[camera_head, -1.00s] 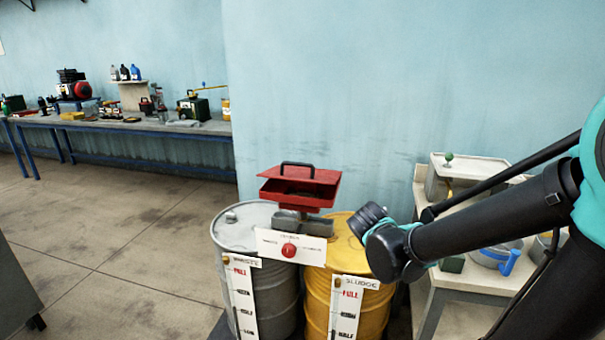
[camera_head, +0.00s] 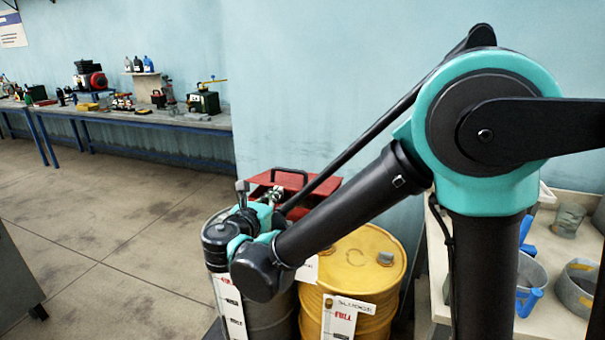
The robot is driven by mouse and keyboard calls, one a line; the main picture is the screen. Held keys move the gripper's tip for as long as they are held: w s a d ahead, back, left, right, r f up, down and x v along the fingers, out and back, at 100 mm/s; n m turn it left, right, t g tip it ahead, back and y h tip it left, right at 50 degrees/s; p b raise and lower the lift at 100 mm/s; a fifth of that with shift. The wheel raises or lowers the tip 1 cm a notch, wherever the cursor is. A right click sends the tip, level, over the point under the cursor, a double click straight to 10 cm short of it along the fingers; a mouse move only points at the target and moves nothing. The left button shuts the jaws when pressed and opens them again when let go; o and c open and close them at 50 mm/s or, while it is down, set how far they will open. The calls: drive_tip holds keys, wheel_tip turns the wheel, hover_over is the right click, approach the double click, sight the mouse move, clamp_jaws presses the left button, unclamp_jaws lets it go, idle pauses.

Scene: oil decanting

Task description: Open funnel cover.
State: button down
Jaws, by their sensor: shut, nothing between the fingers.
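The red funnel cover (camera_head: 319,184) has a black handle (camera_head: 289,173) on top. My gripper (camera_head: 272,196) is shut and empty at the left front part of the cover. I cannot tell whether it touches the cover or the handle.
A grey drum (camera_head: 268,318) and a yellow drum (camera_head: 365,262) stand under the funnel, with level gauges in front. A bench (camera_head: 560,310) with pots is at the right. A long workbench (camera_head: 150,117) with tools runs along the left wall. The floor between is clear.

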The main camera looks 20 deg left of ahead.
sight(293, 171)
drive_tip(key=w, duration=1)
drive_tip(key=shift+w+d+f, duration=0.1)
drive_tip(key=shift+d+f, duration=0.05)
drive_tip(key=shift+d, duration=0.15)
drive_tip(key=shift+w+r+g, duration=0.25)
drive_tip(key=shift+r+g, duration=0.05)
drive_tip(key=shift+r, duration=0.45)
idle(0.4)
drive_tip(key=shift+w+d+r+g, duration=0.1)
drive_tip(key=shift+w+r+g, duration=0.25)
drive_tip(key=shift+r, duration=0.3)
drive_tip(key=w+r+g, duration=0.5)
drive_tip(key=w+r, duration=0.1)
drive_tip(key=w, duration=0.4)
drive_tip(key=w+d+r+g+y, duration=0.1)
drive_tip(key=w+r+g, duration=0.5)
drive_tip(key=w, duration=0.4)
drive_tip(key=shift+w+d+r, duration=0.3)
drive_tip(key=shift+w+r, duration=0.1)
drive_tip(key=shift+r, duration=0.05)
